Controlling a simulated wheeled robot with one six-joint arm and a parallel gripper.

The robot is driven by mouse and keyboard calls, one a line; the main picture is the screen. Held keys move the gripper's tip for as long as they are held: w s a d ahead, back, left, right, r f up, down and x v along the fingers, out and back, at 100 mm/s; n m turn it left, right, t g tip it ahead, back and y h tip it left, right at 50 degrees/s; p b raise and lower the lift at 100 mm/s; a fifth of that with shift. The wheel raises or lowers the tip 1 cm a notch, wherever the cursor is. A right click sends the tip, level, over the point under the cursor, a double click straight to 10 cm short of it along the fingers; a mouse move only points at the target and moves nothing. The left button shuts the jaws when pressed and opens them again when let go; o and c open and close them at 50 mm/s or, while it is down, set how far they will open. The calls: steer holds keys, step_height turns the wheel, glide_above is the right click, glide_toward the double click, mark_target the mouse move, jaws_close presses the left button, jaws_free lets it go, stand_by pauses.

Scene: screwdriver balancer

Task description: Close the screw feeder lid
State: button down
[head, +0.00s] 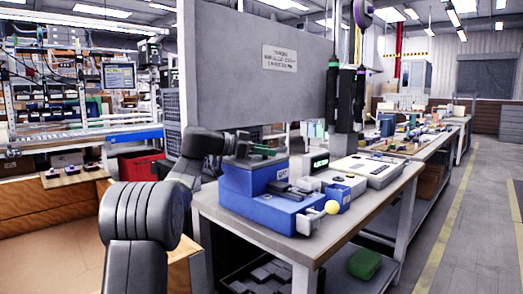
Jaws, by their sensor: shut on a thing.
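The blue screw feeder (262,212) stands on the near end of the workbench, with a raised blue block at its left and a lower front part at its right. A lever with a pale yellow ball knob (331,207) sticks out at its front right. My arm reaches in from the left, and my gripper (264,152) is at the top of the raised block. It is shut on what looks like the lid (250,162) there. The fingertips are small and dark, with a green part beside them, so the exact contact and the lid's angle are hard to see.
The workbench (341,218) also carries a device with a green display (319,163), a small blue box (338,194) and a light grey unit (368,169). A grey panel (258,70) rises behind my gripper. Floor at right is clear.

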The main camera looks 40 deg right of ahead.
steer(key=shift+f, duration=0.2)
steer(key=c, duration=1.1)
jaws_free()
steer(key=shift+r, duration=0.1)
steer(key=shift+w+a+r, duration=0.1)
steer(key=shift+a, duration=0.2)
steer(key=p+v, duration=0.2)
steer(key=v, duration=1.1)
steer(key=shift+p, duration=0.3)
steer(key=b+x, duration=0.2)
steer(key=x, duration=1.1)
steer(key=shift+d+b, duration=0.3)
steer(key=shift+d, duration=0.05)
